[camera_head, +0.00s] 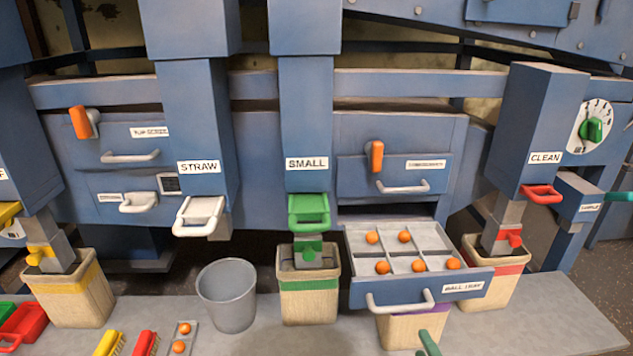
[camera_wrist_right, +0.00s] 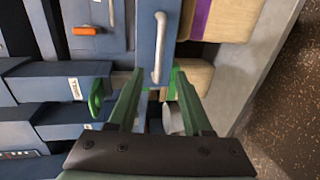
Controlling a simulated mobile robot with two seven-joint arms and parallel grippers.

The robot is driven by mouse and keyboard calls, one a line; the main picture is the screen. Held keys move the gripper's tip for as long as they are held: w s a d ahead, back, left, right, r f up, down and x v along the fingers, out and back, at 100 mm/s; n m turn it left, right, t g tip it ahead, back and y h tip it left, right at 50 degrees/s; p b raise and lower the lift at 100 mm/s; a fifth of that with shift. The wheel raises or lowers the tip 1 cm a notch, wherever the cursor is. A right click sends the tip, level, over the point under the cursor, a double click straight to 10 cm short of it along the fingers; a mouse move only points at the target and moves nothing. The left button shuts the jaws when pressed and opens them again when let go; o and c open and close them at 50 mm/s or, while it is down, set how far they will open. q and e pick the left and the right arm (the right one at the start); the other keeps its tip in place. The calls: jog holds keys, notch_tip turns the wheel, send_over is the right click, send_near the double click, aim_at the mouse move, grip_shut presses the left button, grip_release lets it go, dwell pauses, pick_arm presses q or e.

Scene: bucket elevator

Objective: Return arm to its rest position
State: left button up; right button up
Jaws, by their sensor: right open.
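My right gripper (camera_wrist_right: 157,80) shows in the right wrist view. Its two green fingers are spread wide apart with a clear gap, and they hold nothing that I can see. A pale drawer handle (camera_wrist_right: 160,48) lies just ahead of the gap. A grey rounded thing (camera_wrist_right: 172,118) shows between the fingers, beyond them; I cannot tell how far. My left gripper is in neither view.
In the head view, the pulled-out ball tray (camera_head: 478,287) holds several orange balls. A grey bucket (camera_head: 227,297) and a green-banded basket (camera_head: 310,295) stand on the counter (camera_head: 560,320). In the wrist view, a purple-banded basket (camera_wrist_right: 230,20) is beside the handle and a green lever (camera_wrist_right: 95,97) is left of the fingers.

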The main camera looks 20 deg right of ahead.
jog(key=s+a+f+m+g+y, duration=0.2)
jog(key=a+f+m+y, duration=0.1)
jog(key=a+f+m, duration=0.35)
jog(key=s+a+f+m+g+y, duration=0.3)
jog(key=a+f+m, duration=0.2)
jog(key=a+f, duration=0.25)
pick_arm(q)
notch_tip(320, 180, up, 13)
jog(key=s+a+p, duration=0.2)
jog(key=p, duration=1.7)
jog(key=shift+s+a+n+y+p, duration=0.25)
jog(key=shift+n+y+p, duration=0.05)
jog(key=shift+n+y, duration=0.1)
pick_arm(e)
jog(key=s+r+m, duration=0.2)
jog(key=s+r, duration=0.1)
jog(key=r, duration=1)
jog(key=shift+d+g, duration=0.25)
jog(key=shift+g, duration=0.15)
jog(key=shift+s+d, duration=0.1)
